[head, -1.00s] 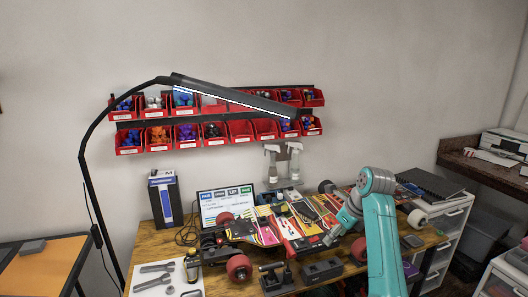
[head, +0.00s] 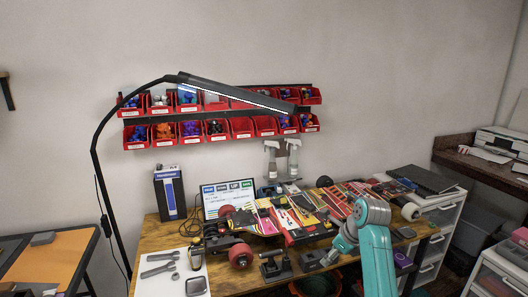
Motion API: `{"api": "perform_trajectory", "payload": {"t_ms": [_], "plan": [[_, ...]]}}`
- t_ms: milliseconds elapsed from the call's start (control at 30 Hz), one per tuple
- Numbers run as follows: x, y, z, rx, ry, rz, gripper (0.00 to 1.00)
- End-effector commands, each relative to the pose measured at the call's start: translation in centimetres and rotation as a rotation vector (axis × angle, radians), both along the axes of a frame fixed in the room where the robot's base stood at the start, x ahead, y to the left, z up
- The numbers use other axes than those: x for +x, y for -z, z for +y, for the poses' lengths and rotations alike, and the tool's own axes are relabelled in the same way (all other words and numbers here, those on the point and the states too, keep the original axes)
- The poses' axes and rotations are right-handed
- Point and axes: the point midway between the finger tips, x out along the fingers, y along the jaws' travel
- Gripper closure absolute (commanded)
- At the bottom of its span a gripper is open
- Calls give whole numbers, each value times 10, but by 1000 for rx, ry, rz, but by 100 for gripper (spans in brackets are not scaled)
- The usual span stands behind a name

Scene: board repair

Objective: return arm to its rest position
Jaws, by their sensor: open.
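My teal arm with grey joints rises at the lower right of the head view. My gripper (head: 329,258) is small and dark at the arm's far end, open, above the front right part of the wooden workbench (head: 222,276). The arm partly hides it, and I see nothing held in it. A skateboard with colourful deck graphics (head: 300,222) lies across the bench behind the gripper, its red wheel (head: 240,255) toward the front left.
Dark vise-like blocks (head: 275,268) stand at the bench front near my gripper. A lamp (head: 235,95) arches over the bench. Tools (head: 160,268) lie on a white mat at left. A small screen (head: 228,196) and spray bottles (head: 271,160) stand at the back.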

Motion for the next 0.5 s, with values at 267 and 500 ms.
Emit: {"api": "perform_trajectory", "payload": {"t_ms": [267, 500], "plan": [[-26, 77, 7, -69, -118, -100, 38], [-73, 157, 13, -187, -273, -235, 38]]}}
